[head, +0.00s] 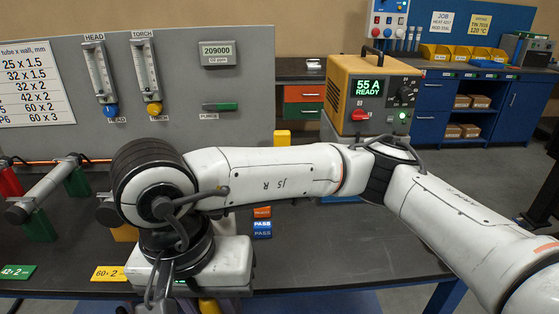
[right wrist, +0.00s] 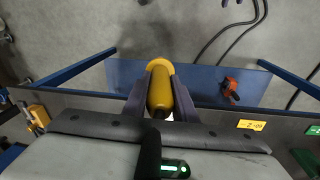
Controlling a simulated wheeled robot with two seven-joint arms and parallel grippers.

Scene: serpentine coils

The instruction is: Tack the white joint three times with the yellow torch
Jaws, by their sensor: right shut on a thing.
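My right gripper (right wrist: 160,100) is shut on the yellow torch (right wrist: 160,90), which lies between its two dark fingers in the right wrist view. In the head view my right arm reaches across from the right, and its wrist is over the front edge of the bench. A grey tube (head: 45,190) with dark ends rests in red and green clamps at the left of the bench. My arm hides part of the bench behind it. I cannot make out a white joint in either view. My left gripper is not in view.
The dark bench (head: 330,255) is clear to the right of my wrist. Size cards "42x2" (head: 18,272) and "60x2" (head: 108,273) sit at its front edge. A grey gauge panel (head: 180,100) stands behind. The yellow power unit (head: 347,75) reads "55 A READY".

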